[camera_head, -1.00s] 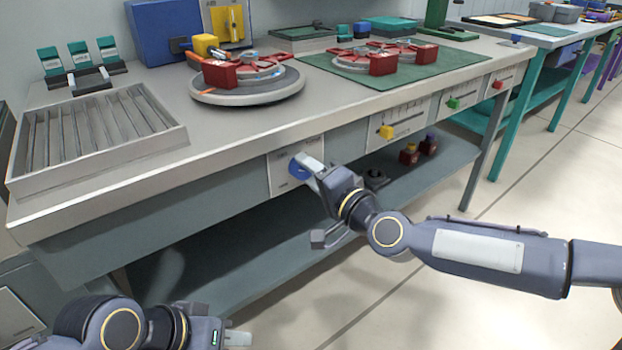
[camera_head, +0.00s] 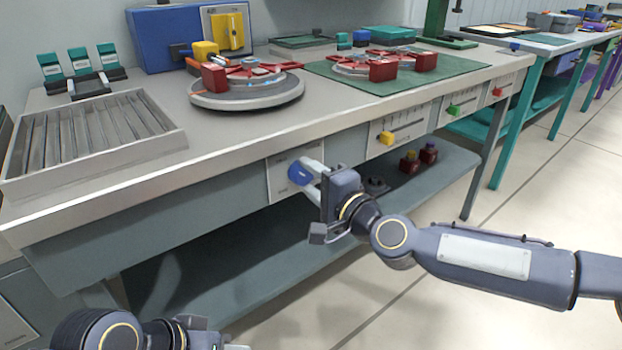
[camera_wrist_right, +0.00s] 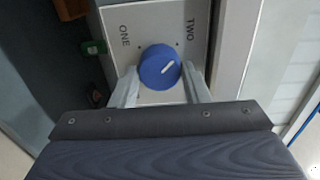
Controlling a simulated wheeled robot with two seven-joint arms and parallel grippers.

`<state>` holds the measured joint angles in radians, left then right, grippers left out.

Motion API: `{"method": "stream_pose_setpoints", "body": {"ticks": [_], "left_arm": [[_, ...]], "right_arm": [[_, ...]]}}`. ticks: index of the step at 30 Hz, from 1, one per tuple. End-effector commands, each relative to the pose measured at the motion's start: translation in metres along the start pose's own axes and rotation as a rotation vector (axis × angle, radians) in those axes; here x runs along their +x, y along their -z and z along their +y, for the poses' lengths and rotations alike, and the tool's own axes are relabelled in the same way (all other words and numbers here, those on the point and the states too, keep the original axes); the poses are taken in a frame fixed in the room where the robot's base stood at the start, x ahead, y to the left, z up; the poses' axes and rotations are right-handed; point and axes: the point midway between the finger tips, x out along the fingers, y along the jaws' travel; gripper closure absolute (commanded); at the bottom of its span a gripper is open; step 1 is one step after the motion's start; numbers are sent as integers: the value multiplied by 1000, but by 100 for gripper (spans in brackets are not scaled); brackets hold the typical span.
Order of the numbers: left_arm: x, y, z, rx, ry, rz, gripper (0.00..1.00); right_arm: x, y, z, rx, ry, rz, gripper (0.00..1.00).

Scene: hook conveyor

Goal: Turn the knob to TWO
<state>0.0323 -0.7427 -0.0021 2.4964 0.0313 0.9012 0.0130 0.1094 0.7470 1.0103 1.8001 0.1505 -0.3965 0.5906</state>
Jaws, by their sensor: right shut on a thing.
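The blue knob (camera_wrist_right: 160,67) sits on a white panel (camera_wrist_right: 145,18) in the right wrist view, with the labels ONE and TWO above it. Its white pointer line slants up and right, towards the TWO side. In the head view the knob (camera_head: 299,173) is on the bench's front face, partly behind the fingers. My right gripper (camera_wrist_right: 160,85) has one finger on each side of the knob and is shut on it; it also shows in the head view (camera_head: 309,173). My left gripper (camera_head: 235,347) is at the bottom edge, mostly cut off, away from the knob.
Yellow (camera_head: 386,138), green (camera_head: 453,110) and red (camera_head: 497,92) sliders are on the same front face to the right. A grey shelf (camera_head: 265,240) runs below. A slotted tray (camera_head: 180,140) and round turntable (camera_head: 245,101) stand on the bench top.

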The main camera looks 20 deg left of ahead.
Motion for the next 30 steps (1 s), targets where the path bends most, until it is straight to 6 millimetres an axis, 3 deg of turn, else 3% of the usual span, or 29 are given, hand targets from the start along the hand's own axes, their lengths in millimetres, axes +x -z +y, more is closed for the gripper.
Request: {"method": "stream_pose_setpoints", "body": {"ticks": [2, 3, 8, 18, 30], "left_arm": [[0, 0, 0, 0, 0, 0, 64], [0, 0, 0, 0, 0, 0, 64], [0, 0, 0, 0, 0, 0, 64], [-1, 0, 0, 0, 0, 0, 64], [-9, 4, 4, 0, 0, 0, 64]], "right_arm": [[0, 0, 1, 0, -2, 0, 81], [0, 0, 1, 0, -2, 0, 55], [0, 0, 1, -1, -1, 0, 36], [-5, 1, 0, -1, -1, 1, 36], [-67, 2, 0, 0, -2, 3, 36]]}}
